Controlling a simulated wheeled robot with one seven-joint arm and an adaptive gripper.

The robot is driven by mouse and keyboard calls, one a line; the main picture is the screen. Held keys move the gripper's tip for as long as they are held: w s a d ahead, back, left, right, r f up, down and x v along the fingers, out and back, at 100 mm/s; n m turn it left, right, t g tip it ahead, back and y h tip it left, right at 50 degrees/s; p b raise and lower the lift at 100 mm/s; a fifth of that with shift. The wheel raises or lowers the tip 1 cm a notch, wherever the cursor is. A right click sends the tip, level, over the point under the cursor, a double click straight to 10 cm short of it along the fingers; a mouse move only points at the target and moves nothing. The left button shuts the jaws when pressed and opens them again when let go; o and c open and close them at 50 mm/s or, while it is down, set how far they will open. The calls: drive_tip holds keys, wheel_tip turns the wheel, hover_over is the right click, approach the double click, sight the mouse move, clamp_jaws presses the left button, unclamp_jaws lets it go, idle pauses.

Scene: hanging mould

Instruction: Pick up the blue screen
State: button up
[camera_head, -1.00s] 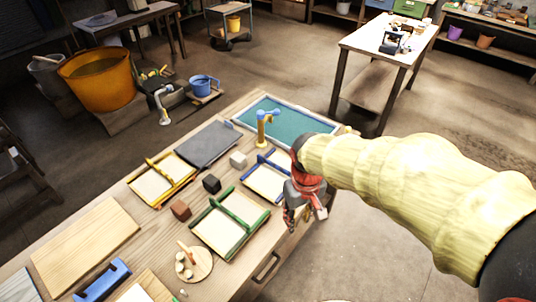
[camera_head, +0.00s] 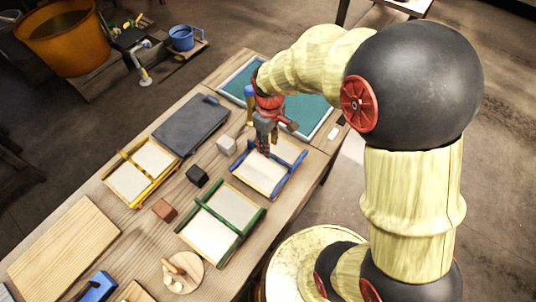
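The blue screen (camera_head: 257,177) is a pale panel in a blue frame with a raised blue bar across it.
A green screen (camera_head: 233,208) lies just nearer, and a yellow screen (camera_head: 154,157) lies to the left. A white-grey block (camera_head: 226,145) sits close to the blue screen's left. Black (camera_head: 196,176) and brown (camera_head: 164,210) blocks are farther left. A teal tray (camera_head: 312,113) lies behind.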

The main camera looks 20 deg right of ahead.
drive_tip(key=shift+w+d+f+b, duration=0.1)
drive_tip(key=shift+f+b, duration=0.7)
drive_tip(key=shift+f, duration=1.2)
drive_tip(key=shift+w+d+f+b, duration=0.1)
drive_tip(key=shift+f+b, duration=0.65)
drive_tip(key=shift+f, duration=1.2)
drive_tip(key=shift+a, duration=0.1)
drive_tip(key=shift+c, duration=0.6)
clamp_jaws()
